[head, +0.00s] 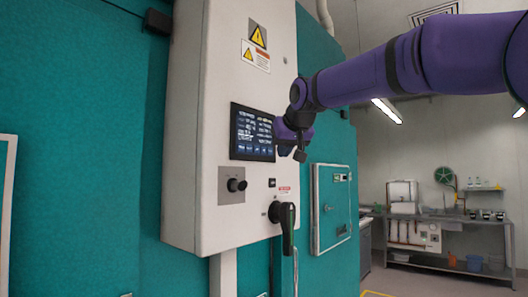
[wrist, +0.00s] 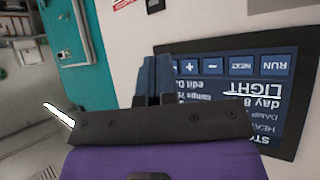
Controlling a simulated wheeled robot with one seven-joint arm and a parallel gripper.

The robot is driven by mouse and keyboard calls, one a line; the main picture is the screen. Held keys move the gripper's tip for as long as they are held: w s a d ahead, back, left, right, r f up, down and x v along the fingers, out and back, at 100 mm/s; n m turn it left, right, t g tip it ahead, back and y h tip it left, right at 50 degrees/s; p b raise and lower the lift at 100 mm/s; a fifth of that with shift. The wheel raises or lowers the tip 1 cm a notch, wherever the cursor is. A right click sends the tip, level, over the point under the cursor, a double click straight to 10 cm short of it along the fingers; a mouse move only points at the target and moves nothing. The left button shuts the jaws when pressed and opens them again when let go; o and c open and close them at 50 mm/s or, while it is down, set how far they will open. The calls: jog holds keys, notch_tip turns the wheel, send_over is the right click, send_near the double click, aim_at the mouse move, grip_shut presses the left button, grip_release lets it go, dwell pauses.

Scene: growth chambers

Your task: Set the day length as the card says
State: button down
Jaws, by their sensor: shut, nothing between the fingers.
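A dark touch screen (head: 252,133) is set in the white control cabinet, tilted in the head view. In the wrist view the screen (wrist: 222,112) appears upside down, with a row of blue buttons including RUN, NEXT, minus and plus. The word LIGHT is large on it, with lines starting "day 8" and "edit DA"; the rest is cut off or hidden. My gripper (head: 286,148) is at the screen's lower right edge. Its shut, empty fingers (wrist: 153,66) are beside the plus button; I cannot tell whether they touch the screen. No readable card shows.
The cabinet (head: 215,60) carries warning labels, a black knob (head: 236,185) below the screen and a black lever handle (head: 286,222) projecting below my gripper. A small teal door (head: 332,205) is to the right. A bench (head: 450,220) stands far back.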

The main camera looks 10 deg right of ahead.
jog(key=shift+w+a, duration=0.5)
jog(key=shift+w, duration=0.15)
jog(key=shift+w+a, duration=0.45)
jog(key=shift+w, duration=0.2)
jog(key=shift+a, duration=0.1)
dwell(1.1)
jog(key=shift+w+a, duration=0.2)
jog(key=shift+w, duration=0.1)
jog(key=shift+w+a, duration=0.15)
jog(key=shift+w, duration=0.1)
dwell(0.7)
dwell(0.3)
jog(key=shift+s+d, duration=0.45)
jog(key=shift+s, duration=0.15)
jog(key=shift+s+d, duration=0.75)
jog(key=shift+s, duration=0.3)
jog(key=shift+s+d, duration=0.7)
jog(key=shift+s, duration=0.3)
